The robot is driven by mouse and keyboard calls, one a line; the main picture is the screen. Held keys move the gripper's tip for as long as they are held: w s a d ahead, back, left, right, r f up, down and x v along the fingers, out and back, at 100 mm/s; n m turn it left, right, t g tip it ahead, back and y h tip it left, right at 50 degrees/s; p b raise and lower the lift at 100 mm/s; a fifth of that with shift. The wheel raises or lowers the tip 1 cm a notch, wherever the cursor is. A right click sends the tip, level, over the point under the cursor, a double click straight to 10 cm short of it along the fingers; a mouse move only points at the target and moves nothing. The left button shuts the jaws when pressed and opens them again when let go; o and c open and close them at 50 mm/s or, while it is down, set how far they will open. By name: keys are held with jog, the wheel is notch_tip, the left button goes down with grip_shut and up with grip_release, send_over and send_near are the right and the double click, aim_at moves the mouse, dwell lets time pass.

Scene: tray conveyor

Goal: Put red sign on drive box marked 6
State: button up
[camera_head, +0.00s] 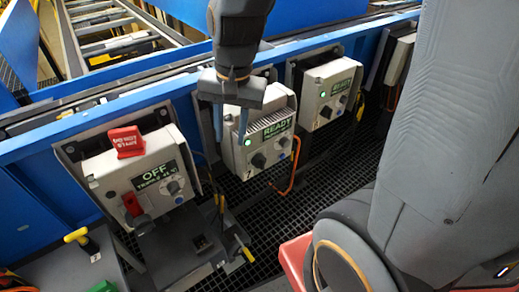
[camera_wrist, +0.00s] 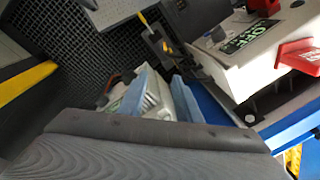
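A red sign (camera_head: 126,141) with white lettering sits on top of the left drive box (camera_head: 112,172), whose display reads OFF. I cannot read a number on that box. A smaller red piece (camera_head: 132,205) is on its front. The sign also shows in the wrist view (camera_wrist: 300,56), at the right edge. The middle drive box (camera_head: 236,152) reads READY and seems marked 7. My gripper (camera_head: 230,134) points down in front of the middle box, right of the sign. Its blue fingers are apart with nothing seen held between them; they also show in the wrist view (camera_wrist: 158,96).
A right drive box (camera_head: 327,90) shows a green light. A blue rail (camera_head: 90,127) runs behind the boxes. Below the left box is a dark stand (camera_head: 178,254). A yellow T-handle (camera_head: 77,236) stands on a grey surface at lower left. Dark grating (camera_head: 330,172) covers the floor.

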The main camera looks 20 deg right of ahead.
jog(key=s+d+f+n+h, duration=0.1)
jog(key=s+d+f+n, duration=0.3)
jog(key=d+n, duration=0.1)
jog(key=shift+s+d+f+n, duration=0.2)
jog(key=shift+s+d+n, duration=0.1)
jog(key=shift+n, duration=0.3)
jog(key=shift+w, duration=0.1)
dwell(0.7)
